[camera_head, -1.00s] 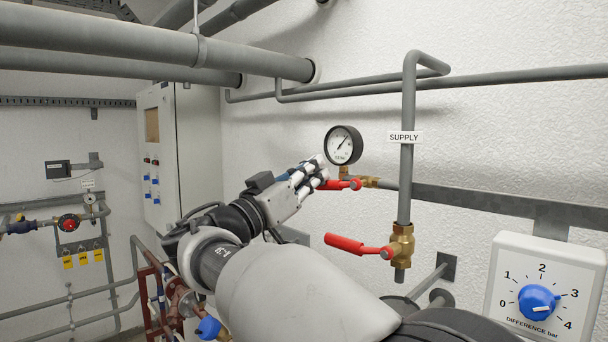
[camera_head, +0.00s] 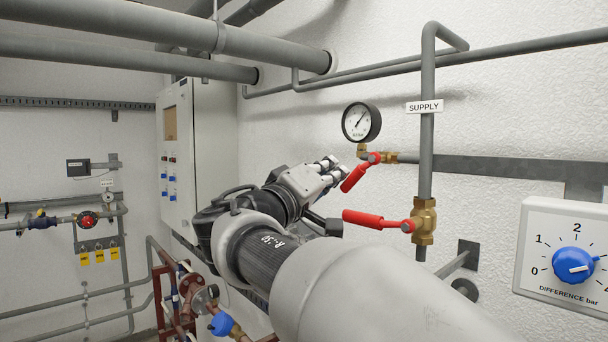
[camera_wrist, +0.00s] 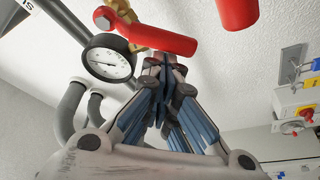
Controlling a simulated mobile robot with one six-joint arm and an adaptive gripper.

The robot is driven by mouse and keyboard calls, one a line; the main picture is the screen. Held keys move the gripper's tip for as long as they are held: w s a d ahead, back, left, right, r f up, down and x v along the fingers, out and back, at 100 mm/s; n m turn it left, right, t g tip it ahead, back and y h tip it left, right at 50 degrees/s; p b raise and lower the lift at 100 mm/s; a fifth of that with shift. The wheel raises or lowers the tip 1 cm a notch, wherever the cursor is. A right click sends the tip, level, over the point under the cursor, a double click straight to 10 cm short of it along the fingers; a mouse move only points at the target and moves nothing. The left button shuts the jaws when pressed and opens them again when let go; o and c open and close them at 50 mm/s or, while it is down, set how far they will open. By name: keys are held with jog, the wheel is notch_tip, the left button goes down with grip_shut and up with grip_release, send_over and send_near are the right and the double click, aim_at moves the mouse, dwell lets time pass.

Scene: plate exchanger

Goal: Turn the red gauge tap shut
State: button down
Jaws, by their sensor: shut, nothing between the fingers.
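The red gauge tap (camera_head: 355,178) is a lever on a brass fitting just below the round pressure gauge (camera_head: 361,122). Its lever slants down to the left from its pivot. My gripper (camera_head: 338,168) is shut and empty, with its fingertips just left of the lever. In the wrist view the shut fingertips (camera_wrist: 163,62) sit right beside the free end of the lever (camera_wrist: 155,36). I cannot tell whether they touch it. The gauge also shows in the wrist view (camera_wrist: 109,57).
A larger red lever (camera_head: 376,219) points left from a brass valve (camera_head: 424,222) on the vertical supply pipe (camera_head: 427,160), below and right of the gauge tap. A white box with a blue knob (camera_head: 573,264) is at right. A grey cabinet (camera_head: 211,150) stands at left.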

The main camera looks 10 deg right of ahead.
aim_at(349, 190)
jog(key=f+n, duration=0.1)
jog(key=n, duration=0.1)
jog(key=s+d+f+n+y, duration=0.1)
jog(key=n, duration=0.1)
jog(key=s+f+n+y, duration=0.1)
jog(key=n, duration=0.1)
jog(key=shift+d+n+b, duration=0.15)
jog(key=shift+n+b, duration=0.15)
jog(key=shift+b, duration=0.05)
jog(key=shift+s+d+f+n+g+y, duration=0.25)
jog(key=shift+n+g+y, duration=0.15)
jog(key=shift+n, duration=0.3)
jog(key=shift+s+d+f+b, duration=0.1)
jog(key=shift+s+f+b, duration=0.05)
jog(key=shift+b, duration=0.3)
jog(key=shift+s, duration=0.1)
